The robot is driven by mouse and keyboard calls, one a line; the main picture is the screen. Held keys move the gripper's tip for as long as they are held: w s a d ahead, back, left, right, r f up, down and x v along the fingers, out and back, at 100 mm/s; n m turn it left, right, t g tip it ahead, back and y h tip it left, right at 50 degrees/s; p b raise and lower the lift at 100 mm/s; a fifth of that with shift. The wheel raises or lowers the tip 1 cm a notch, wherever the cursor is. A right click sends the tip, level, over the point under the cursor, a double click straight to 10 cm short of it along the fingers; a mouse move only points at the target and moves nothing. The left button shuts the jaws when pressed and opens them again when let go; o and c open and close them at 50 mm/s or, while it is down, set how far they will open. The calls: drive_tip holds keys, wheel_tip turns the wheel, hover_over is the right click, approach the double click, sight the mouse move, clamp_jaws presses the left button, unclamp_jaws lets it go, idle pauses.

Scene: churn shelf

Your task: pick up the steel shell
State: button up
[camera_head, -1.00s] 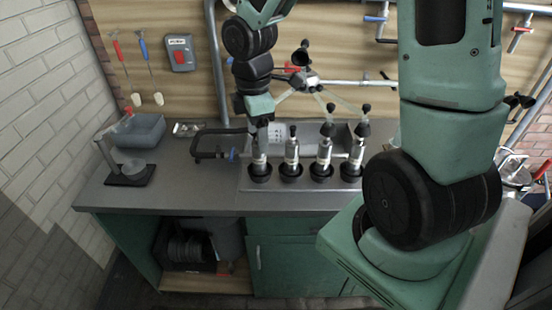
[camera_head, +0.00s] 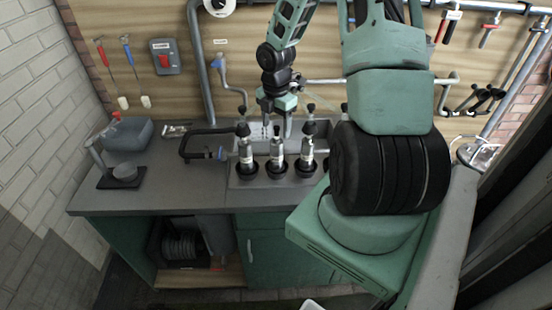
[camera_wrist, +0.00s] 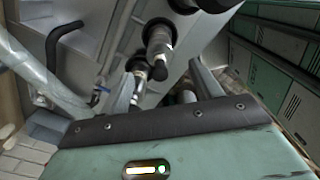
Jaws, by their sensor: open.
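Steel shells with black tops stand upright in a row of black cups on the bench: a left one (camera_head: 246,153), a middle one (camera_head: 277,150) and a right one (camera_head: 307,150). Any shell farther right is hidden by my arm. My gripper (camera_head: 278,124) is open with nothing visible between its fingers. In the head view it appears over the tray, at and just behind the middle shell's top; the exact gap is unclear. The wrist view shows a shell (camera_wrist: 158,42) with its dark tip near my gripper, and others partly hidden. Which shell is meant cannot be told.
A grey metal tray (camera_head: 238,182) holds the row. A black bent handle (camera_head: 184,145) lies to its left. A scale-like stand (camera_head: 122,178) and a grey basin (camera_head: 130,134) are farther left. Pipes and hanging tools line the back wall.

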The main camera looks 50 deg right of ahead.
sight(277, 134)
drive_tip(key=shift+d+f+p, duration=0.1)
drive_tip(key=shift+f+p, duration=0.65)
drive_tip(key=shift+f, duration=2.35)
clamp_jaws()
